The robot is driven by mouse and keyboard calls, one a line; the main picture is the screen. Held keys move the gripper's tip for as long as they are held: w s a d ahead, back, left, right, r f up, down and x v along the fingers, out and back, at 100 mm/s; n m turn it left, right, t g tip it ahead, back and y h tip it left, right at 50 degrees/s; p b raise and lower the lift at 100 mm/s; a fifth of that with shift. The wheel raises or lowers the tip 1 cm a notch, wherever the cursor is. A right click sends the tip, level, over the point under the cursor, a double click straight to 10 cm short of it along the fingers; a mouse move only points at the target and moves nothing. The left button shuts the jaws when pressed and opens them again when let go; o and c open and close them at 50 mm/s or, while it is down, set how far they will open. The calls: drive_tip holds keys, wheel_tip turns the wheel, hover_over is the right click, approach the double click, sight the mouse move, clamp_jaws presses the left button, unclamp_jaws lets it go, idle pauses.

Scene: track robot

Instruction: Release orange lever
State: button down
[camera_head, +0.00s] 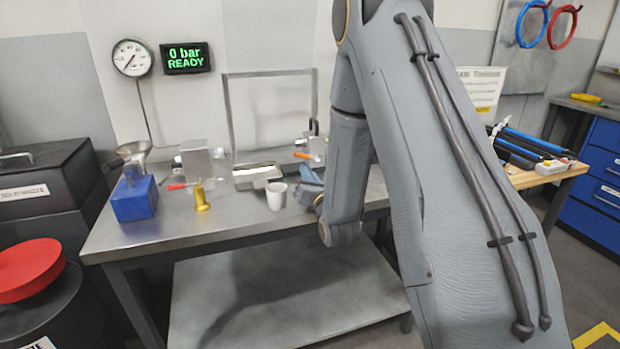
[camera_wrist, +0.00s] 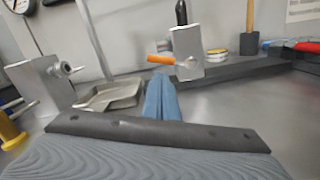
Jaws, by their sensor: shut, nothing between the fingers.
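The orange lever (camera_head: 302,155) sticks out to the left from a grey metal block (camera_head: 318,147) at the back right of the steel bench. In the wrist view the orange lever (camera_wrist: 161,59) lies about level, pointing left from the block (camera_wrist: 187,52), which has a black upright piece on top. My gripper (camera_wrist: 163,82) shows as blue fingers, shut and empty, just below and in front of the lever. The fingertips look close to it; I cannot tell whether they touch. In the head view my gripper (camera_head: 310,180) is partly hidden by my arm.
On the steel bench (camera_head: 200,236) stand a white cup (camera_head: 276,196), a brass spool (camera_head: 201,197), a blue block (camera_head: 134,198) and a metal block with a red lever (camera_head: 176,187). A grey tray (camera_wrist: 110,97) lies left of my fingers. A display (camera_head: 186,57) reads "0 bar READY".

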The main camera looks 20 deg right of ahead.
sight(308, 156)
drive_tip(key=shift+w, duration=1.7)
drive_tip(key=shift+r, duration=0.1)
